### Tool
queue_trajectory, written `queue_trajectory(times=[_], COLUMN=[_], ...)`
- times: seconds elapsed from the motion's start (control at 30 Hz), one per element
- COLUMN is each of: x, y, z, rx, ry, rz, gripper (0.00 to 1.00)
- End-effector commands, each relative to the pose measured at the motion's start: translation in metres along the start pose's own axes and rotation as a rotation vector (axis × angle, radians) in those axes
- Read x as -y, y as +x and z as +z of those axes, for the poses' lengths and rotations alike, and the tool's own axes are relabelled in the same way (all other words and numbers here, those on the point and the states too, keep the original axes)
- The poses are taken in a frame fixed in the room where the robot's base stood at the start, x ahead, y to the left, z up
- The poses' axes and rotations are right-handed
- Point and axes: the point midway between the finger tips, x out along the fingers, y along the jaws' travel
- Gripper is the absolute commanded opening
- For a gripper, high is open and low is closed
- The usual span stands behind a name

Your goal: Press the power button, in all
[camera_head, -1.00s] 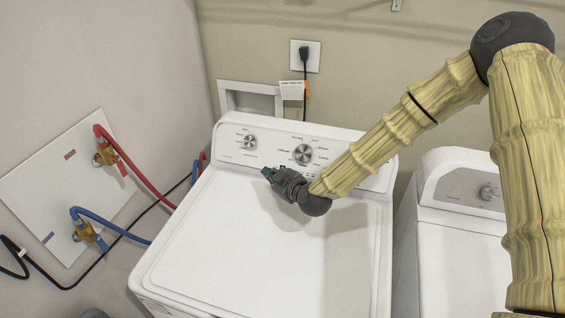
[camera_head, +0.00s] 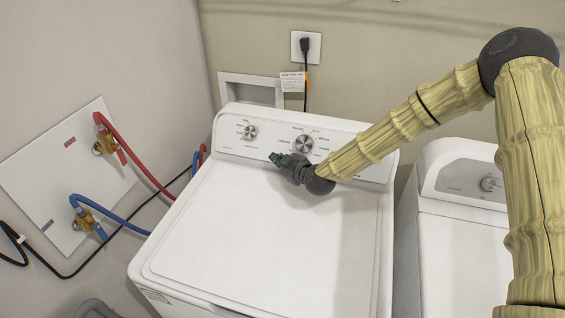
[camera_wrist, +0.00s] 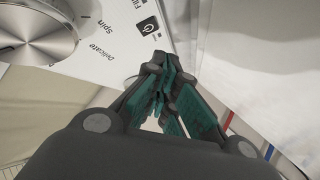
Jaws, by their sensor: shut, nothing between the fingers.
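The white washing machine (camera_head: 265,240) stands in the middle of the head view, its control panel (camera_head: 228,138) along the back of the lid. In the wrist view the power button (camera_wrist: 148,27) is a small dark square with a power symbol, beside a big silver dial (camera_wrist: 35,30). My gripper (camera_head: 275,158) is in front of the panel, and its green-padded fingers are shut and empty. In the wrist view the fingertips (camera_wrist: 160,60) point toward the panel, just below the power button. I cannot tell whether they touch the panel. The button is not distinct in the head view.
A second white machine (camera_head: 455,240) stands to the right. Red (camera_head: 150,175) and blue (camera_head: 120,220) hoses run from the left wall to behind the washer. A black plug (camera_head: 305,47) sits in the wall outlet. The washer lid is bare.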

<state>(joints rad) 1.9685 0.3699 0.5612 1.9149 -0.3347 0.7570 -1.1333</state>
Motion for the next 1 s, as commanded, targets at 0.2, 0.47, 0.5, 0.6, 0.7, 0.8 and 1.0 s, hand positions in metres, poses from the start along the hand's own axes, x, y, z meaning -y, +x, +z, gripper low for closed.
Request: queue_trajectory(times=[0.2,0.47,0.5,0.6,0.7,0.8,1.0], x=[-0.0068,-0.0092,-0.0092,-0.0091,-0.0091,-0.0092,-0.0093], y=[0.0113,0.0136,0.0135,0.0135,0.0135,0.0134,0.0133], z=[0.0083,0.0093,0.0092,0.0091,0.0091,0.0092,0.0094], rx=[-0.001,0.0,0.0,0.0,0.0,0.0,0.0], ry=[-0.002,-0.001,-0.001,-0.001,-0.001,-0.001,-0.001], rz=[0.0,-0.001,-0.002,-0.002,-0.001,-0.001,-0.001], gripper=[0.0,0.0,0.0,0.0,0.0,0.0,0.0])
